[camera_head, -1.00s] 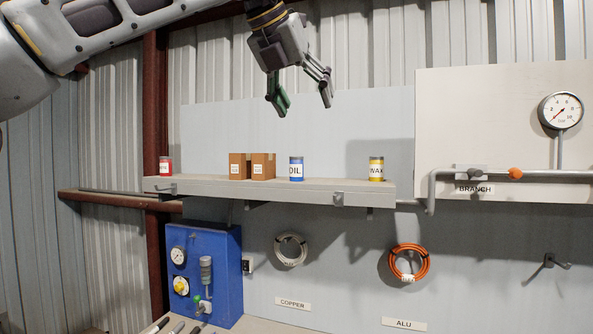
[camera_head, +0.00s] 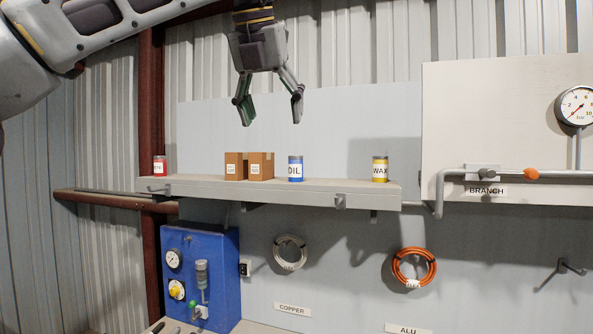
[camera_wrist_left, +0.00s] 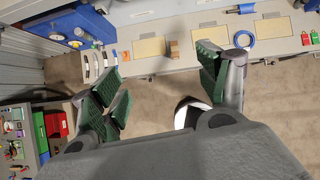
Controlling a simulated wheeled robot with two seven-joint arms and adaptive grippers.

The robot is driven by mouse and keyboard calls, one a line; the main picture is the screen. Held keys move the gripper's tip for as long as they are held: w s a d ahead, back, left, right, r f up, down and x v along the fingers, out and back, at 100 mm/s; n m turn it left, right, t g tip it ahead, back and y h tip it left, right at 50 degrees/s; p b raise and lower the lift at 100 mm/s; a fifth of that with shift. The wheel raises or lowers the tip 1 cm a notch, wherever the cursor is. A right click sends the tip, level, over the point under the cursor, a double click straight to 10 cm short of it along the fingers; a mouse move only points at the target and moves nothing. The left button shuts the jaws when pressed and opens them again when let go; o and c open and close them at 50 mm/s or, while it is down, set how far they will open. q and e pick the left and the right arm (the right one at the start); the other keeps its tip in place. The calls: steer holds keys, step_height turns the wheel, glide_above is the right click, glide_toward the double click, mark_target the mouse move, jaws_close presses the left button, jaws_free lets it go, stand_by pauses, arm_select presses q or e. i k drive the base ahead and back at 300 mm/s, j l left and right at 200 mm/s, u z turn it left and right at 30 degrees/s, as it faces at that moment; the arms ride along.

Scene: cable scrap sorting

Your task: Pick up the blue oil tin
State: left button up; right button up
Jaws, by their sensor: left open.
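The blue oil tin (camera_head: 295,169) stands upright on the grey wall shelf (camera_head: 300,194). I cannot make out the tin in that view. My right gripper is not in view.
A pipe with an orange knob (camera_head: 531,174) runs further right.

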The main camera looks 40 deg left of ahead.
mark_target(295, 162)
steer(key=i+j, duration=0.95)
steer(key=i, duration=0.2)
